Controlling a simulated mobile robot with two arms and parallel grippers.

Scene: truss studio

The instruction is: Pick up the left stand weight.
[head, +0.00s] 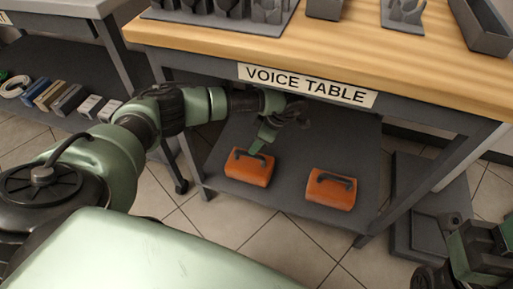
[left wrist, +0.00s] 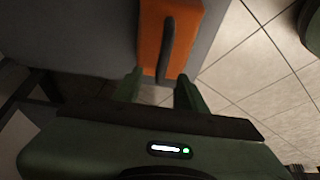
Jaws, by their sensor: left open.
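Two orange stand weights with dark handles lie on the grey lower shelf under the voice table. The left stand weight (head: 249,173) is the nearer one to my left gripper; the other stand weight (head: 328,192) lies to its right. My left gripper (head: 262,147) is open and empty, just above and behind the left weight in the head view. In the left wrist view, the weight (left wrist: 152,36) shows just beyond the open fingertips (left wrist: 158,82), its dark handle lined up toward the gap between them. My right arm shows partly at the lower right; its fingers are not clear.
The voice table's wooden top (head: 330,38) overhangs the lower shelf (head: 290,190), with its sign (head: 306,86) above my left forearm. Table legs flank the shelf. A side shelf (head: 48,92) at left holds several small items. Tiled floor (head: 226,222) lies in front.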

